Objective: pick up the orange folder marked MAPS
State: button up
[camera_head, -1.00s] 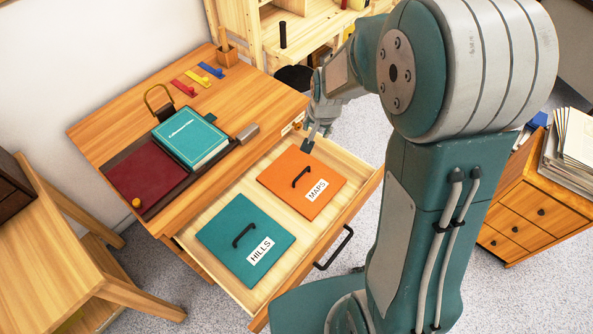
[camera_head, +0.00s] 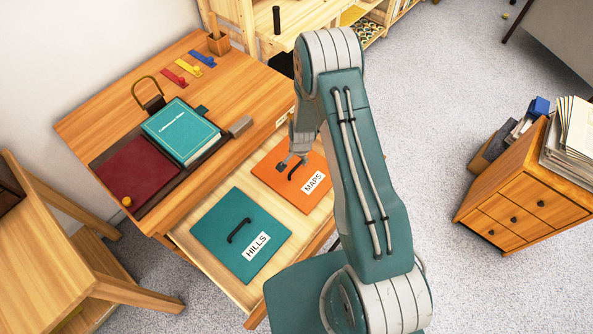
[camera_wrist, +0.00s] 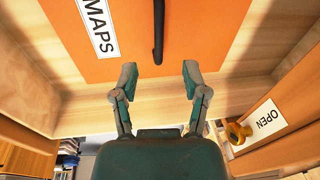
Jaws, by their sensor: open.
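The orange folder marked MAPS (camera_head: 271,176) lies flat in the open drawer, beside the teal folder marked HILLS (camera_head: 213,233). It has a black handle (camera_head: 296,171) on top and a white label. In the wrist view the orange folder (camera_wrist: 200,35) fills the upper middle, with its black handle (camera_wrist: 158,30) running up from between the fingers. My gripper (camera_head: 288,167) is over the folder near the handle. In the wrist view my gripper (camera_wrist: 160,75) is open, one finger each side of the handle's line, and the handle's near end is just beyond the fingertips. Nothing is held.
The open drawer (camera_head: 190,247) has raised wooden walls close around the folders. The desk (camera_head: 90,125) bears a teal book (camera_head: 181,132) and a maroon pad (camera_head: 135,173).

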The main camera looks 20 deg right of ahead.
aim_at(297, 165)
jog(key=f, duration=0.2)
jog(key=w+f, duration=0.1)
jog(key=f, duration=0.4)
jog(key=shift+w+f, duration=0.15)
jog(key=shift+f, duration=0.25)
grip_shut()
